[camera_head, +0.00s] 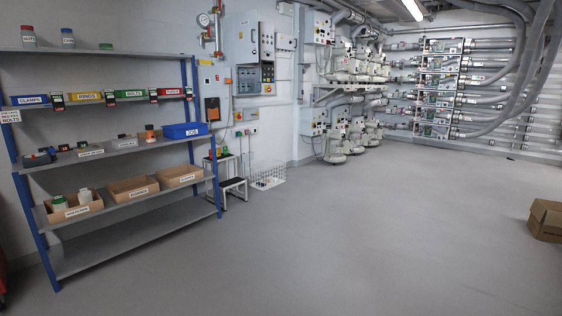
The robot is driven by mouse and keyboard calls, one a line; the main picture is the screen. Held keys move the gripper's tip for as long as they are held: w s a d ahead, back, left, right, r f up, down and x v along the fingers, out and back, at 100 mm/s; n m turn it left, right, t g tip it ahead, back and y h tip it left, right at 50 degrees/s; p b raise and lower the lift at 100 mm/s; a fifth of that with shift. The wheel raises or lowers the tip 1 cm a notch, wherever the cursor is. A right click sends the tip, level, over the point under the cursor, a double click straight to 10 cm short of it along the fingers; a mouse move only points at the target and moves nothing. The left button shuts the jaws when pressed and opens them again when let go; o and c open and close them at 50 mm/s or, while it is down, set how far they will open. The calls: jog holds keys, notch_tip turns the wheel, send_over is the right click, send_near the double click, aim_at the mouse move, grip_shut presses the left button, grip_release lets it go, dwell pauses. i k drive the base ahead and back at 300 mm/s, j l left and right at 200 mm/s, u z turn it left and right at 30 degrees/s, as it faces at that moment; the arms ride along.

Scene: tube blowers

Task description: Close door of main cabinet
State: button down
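A light grey wall cabinet (247,42), which looks like the main cabinet, hangs on the left wall past the shelf. Below its upper part is a darker section with small components. It is small and far off, so I cannot tell clearly how its door stands. No label on it is readable. My gripper is not in view.
A shelf with blue posts (140,214) stands along the left wall, carrying bins and jars. A step stool (233,184) and a white crate (267,177) stand below the cabinet. A cardboard box (546,220) lies at the right. The grey floor (340,240) between is clear.

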aim_at(246, 23)
jog(key=i, duration=4.3)
jog(key=i+u, duration=0.1)
jog(key=i, duration=0.45)
jog(key=i+l+u, duration=0.15)
jog(key=i, duration=0.35)
jog(key=i+l+u, duration=0.1)
jog(key=i, duration=0.45)
